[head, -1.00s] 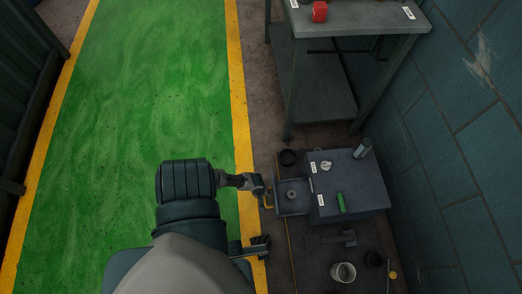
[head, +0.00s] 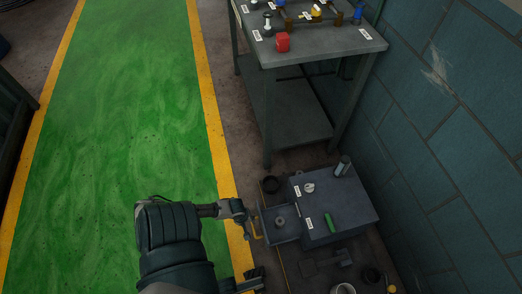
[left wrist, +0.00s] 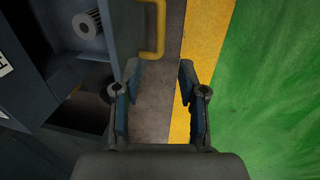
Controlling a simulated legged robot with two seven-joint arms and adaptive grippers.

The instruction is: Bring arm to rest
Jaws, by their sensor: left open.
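My left arm comes up from the bottom edge in the head view and bends right to my left gripper (head: 243,217). The gripper hangs beside the open drawer (head: 268,232) of a grey cabinet (head: 352,207). In the left wrist view the two fingers (left wrist: 158,72) are apart with bare floor between them. The yellow drawer handle (left wrist: 160,32) lies just beyond the fingertips, apart from them as far as I can tell. A pale ridged cylinder (left wrist: 88,25) lies in the drawer.
A grey table (head: 310,45) with a red block (head: 282,42) stands behind the cabinet. A green cylinder (head: 328,223) lies on the cabinet. The teal wall (head: 455,110) bounds the right. The green floor lane (head: 120,110) is clear.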

